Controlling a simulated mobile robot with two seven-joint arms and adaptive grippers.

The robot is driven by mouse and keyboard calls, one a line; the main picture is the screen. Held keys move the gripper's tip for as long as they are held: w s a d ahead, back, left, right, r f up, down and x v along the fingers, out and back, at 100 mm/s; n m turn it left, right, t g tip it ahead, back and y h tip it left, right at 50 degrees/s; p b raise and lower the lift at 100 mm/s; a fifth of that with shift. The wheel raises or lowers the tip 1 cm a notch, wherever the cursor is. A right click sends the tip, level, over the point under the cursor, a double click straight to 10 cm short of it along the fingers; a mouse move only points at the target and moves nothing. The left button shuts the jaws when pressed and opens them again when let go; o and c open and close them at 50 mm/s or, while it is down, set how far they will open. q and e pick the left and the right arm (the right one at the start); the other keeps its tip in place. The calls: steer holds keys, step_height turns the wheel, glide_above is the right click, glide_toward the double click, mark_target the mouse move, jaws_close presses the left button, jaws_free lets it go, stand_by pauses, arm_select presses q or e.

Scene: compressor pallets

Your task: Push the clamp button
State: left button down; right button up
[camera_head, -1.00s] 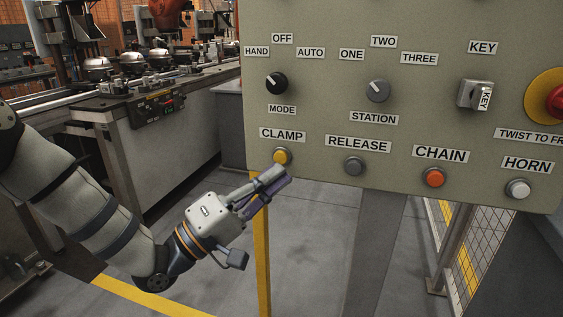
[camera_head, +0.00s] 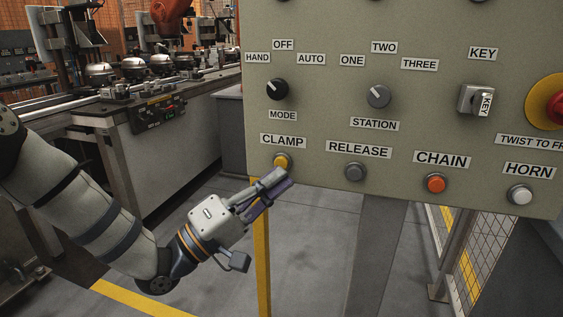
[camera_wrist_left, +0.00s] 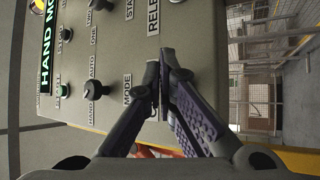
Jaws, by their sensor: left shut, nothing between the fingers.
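The clamp button (camera_head: 281,161) is a yellow round button in a metal ring, below the CLAMP label (camera_head: 283,141) at the lower left of the grey-green control panel (camera_head: 330,110). My left gripper (camera_head: 275,180) is shut and empty, with its fingertips just below the clamp button in the head view. I cannot tell whether they touch it. In the left wrist view the shut fingers (camera_wrist_left: 160,60) point at the panel and the clamp button is hidden behind them. My right gripper is not in view.
The release button (camera_head: 355,172), orange chain button (camera_head: 435,183) and white horn button (camera_head: 520,194) sit to the right. The mode knob (camera_head: 276,89) is above. A yellow post (camera_head: 262,250) stands below the panel, and a mesh fence (camera_head: 480,240) at right.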

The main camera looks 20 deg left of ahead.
arm_select(q)
steer(key=shift+w, duration=0.15)
stand_by(0.3)
steer(key=shift+w, duration=0.35)
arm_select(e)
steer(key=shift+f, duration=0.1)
